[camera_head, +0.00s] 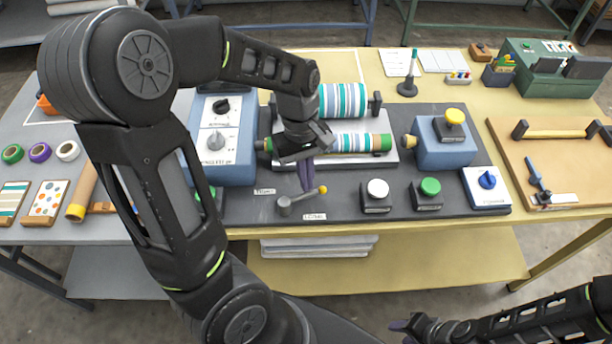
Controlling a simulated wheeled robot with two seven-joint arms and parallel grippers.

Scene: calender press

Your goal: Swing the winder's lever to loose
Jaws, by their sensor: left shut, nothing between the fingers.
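The winder's lever (302,197) is a short grey arm on a round grey pivot (284,206), with a yellow ball knob (323,189) at its end. It points right and slightly away from me. Small label plates lie left of it (264,191) and in front of it (313,216); their print is too small to read surely. My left gripper (307,190) points down over the lever, shut and empty, its tips close to the arm just left of the knob. I cannot tell whether they touch. My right gripper (400,326) is low at the front, away from the panel; its fingers are unclear.
The striped rolls (342,99) stand behind the lever. White (377,190) and green (429,188) push buttons and a blue rotary switch (487,181) sit to its right. A blue box with dials (218,147) is at left. The panel's front strip is clear.

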